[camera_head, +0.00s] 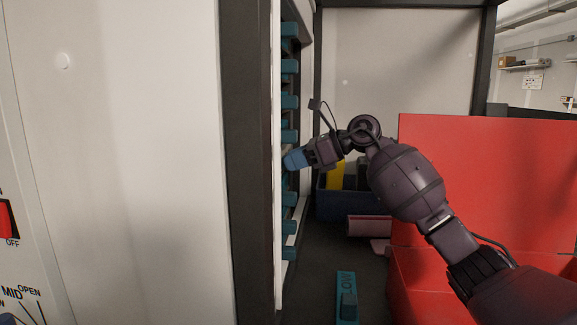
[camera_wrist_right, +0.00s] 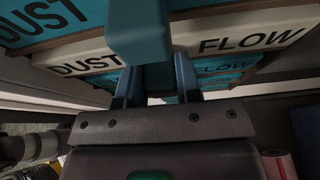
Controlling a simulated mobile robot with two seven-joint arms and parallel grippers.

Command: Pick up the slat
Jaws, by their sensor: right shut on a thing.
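Several slats with teal tabs sit stacked in an upright rack (camera_head: 278,270), left of centre in the head view. My right gripper (camera_head: 294,159) reaches the rack at about mid-height, with its blue fingers at the row of tabs. In the right wrist view, the gripper (camera_wrist_right: 158,88) is shut on a slat's tab, whose body is mostly hidden between the fingers. A teal tab (camera_wrist_right: 140,35) stands out large in front of it. A pale slat (camera_wrist_right: 250,35) and teal slats (camera_wrist_right: 228,68) carry the words DUST and FLOW. My left gripper is not in view.
A teal slat (camera_head: 346,285) with a raised tab lies on the dark floor below. A blue bin (camera_head: 340,207) with a yellow item and a pink roll (camera_head: 370,225) are behind the arm. A red cabinet (camera_head: 480,180) stands right; a pale panel (camera_head: 130,150) fills the left.

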